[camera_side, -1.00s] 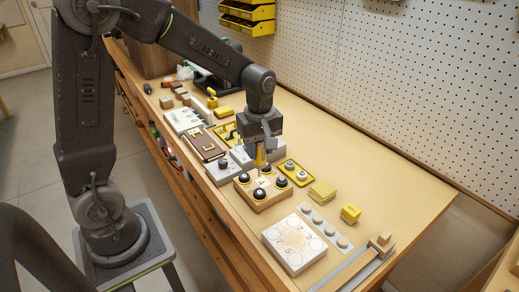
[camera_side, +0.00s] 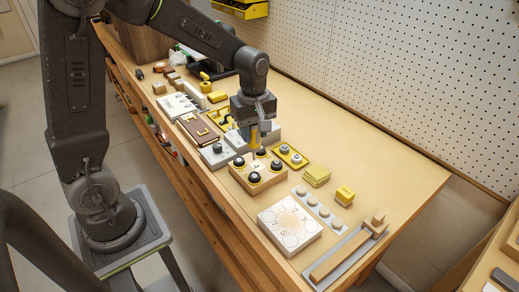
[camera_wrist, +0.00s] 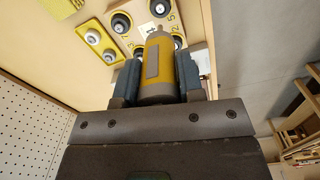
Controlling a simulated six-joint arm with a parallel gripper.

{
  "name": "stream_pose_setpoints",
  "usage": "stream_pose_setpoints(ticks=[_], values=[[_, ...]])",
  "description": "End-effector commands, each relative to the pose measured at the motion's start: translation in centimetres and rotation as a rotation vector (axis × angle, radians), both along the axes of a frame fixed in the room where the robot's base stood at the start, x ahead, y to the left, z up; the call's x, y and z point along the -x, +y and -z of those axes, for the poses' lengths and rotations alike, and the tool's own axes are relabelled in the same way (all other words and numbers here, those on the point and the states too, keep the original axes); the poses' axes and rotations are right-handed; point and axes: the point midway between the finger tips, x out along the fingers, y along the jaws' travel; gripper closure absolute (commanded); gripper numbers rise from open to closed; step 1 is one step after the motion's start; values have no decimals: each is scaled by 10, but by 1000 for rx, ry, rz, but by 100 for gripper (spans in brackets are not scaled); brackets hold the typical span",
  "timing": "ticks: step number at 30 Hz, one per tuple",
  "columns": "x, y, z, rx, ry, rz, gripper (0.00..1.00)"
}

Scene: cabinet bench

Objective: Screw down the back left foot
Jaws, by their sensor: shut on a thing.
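My gripper (camera_side: 254,124) is shut on a yellow screwdriver (camera_wrist: 158,65) with a grey strip on its handle. In the side view the screwdriver's yellow handle (camera_side: 254,137) hangs upright above the back of a wooden block (camera_side: 262,187). The block carries black round feet at its corners: back (camera_side: 261,152), left (camera_side: 239,161), right (camera_side: 276,165) and front (camera_side: 254,177). In the wrist view the screwdriver hides part of the block, and feet show on both sides of it. The tip is hard to see; I cannot tell whether it touches a foot.
A yellow tray (camera_side: 290,154) with round grey parts lies right of the block. A white numbered box (camera_side: 289,224) stands in front. The bench is clear at the far right.

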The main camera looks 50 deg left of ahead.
Motion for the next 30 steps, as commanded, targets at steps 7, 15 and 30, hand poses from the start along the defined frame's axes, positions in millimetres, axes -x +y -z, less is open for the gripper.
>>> stream_pose_setpoints(ticks=[7,15,30], values=[[-42,37,-3,-1,-2,-6,89],[-78,77,-4,0,-1,-3,89],[-80,80,35,0,0,0,89]])
